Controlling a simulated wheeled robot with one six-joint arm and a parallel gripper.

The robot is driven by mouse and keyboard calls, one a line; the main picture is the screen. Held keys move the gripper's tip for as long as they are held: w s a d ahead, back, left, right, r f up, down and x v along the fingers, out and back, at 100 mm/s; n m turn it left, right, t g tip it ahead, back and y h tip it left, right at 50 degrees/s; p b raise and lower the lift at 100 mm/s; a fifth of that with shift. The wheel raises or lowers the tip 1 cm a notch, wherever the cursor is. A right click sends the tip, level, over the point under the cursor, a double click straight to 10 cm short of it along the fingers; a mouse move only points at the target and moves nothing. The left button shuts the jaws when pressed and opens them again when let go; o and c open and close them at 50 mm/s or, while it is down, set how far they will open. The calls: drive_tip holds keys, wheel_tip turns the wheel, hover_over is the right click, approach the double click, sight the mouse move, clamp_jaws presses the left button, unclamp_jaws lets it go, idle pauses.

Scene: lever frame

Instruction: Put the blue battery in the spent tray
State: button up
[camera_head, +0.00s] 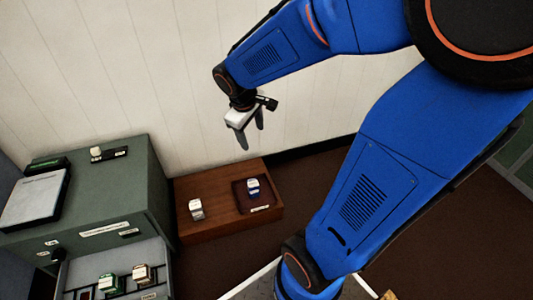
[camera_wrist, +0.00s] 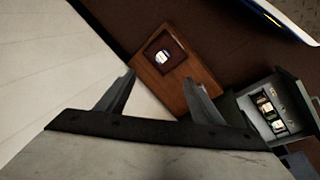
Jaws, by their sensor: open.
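The blue battery (camera_head: 253,189), with a white top and a blue lower part, stands in a small dark tray (camera_head: 239,204) on a wooden block. The tray's front label is too small to read, so I cannot confirm that it is the spent tray. The wrist view also shows the battery (camera_wrist: 162,58) inside the tray (camera_wrist: 178,60), ahead of the fingers. My gripper (camera_head: 252,139) is open and empty, in the air above and behind the block, apart from the battery. Its two fingers also show in the wrist view (camera_wrist: 159,78).
A white-topped piece (camera_head: 196,209) stands on the wooden block (camera_head: 220,226), left of the tray. A green-grey cabinet (camera_head: 110,190) stands at left, its open drawer (camera_head: 152,255) holding a green (camera_head: 108,283) and a brown piece (camera_head: 141,273). A pale wall is behind.

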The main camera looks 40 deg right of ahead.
drive_tip(key=s+a+r+m+t+y, duration=0.1)
drive_tip(key=s+a+r+m, duration=0.1)
drive_tip(key=s, duration=0.6)
drive_tip(key=s+a+r+m+t+y, duration=0.1)
drive_tip(key=s+a+r, duration=0.3)
drive_tip(key=s, duration=0.5)
wheel_tip(320, 180, up, 2)
drive_tip(key=shift+m+t+y, duration=0.3)
drive_tip(key=shift+m+t, duration=0.1)
drive_tip(key=shift+m, duration=0.3)
